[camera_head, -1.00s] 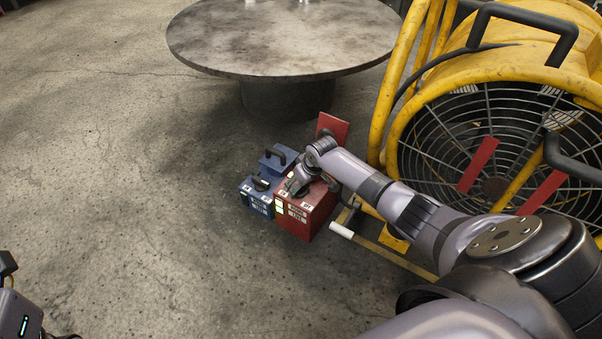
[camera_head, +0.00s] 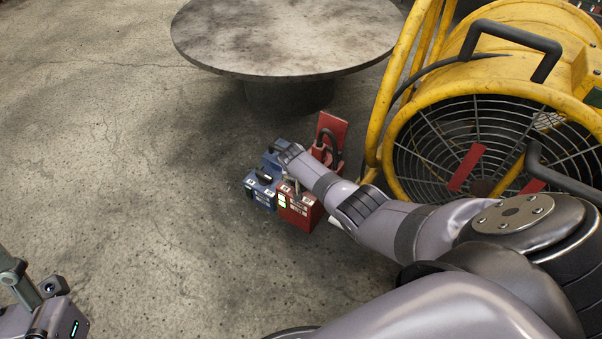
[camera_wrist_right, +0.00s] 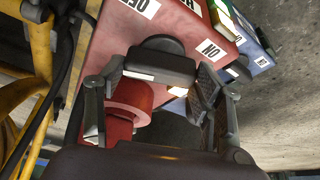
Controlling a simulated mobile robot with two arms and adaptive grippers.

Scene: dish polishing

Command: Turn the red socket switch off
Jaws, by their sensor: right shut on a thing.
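The red socket box (camera_head: 298,212) stands on the floor below the round table; my right arm covers part of it. In the right wrist view its red face (camera_wrist_right: 185,35) shows an OFF label and an ON label. A black switch handle (camera_wrist_right: 160,62) sticks out of that face. My right gripper (camera_wrist_right: 160,80) has its fingers at the two ends of this handle and is shut on it. A red cylindrical part (camera_wrist_right: 130,98) sits beside the handle. My left gripper (camera_head: 35,288) shows only partly at the lower left; its fingers are unclear.
Blue boxes (camera_head: 260,190) stand close against the red box's left side. A yellow fan (camera_head: 470,110) stands to the right. The round table (camera_head: 285,40) is behind. The floor (camera_head: 130,180) to the left is clear.

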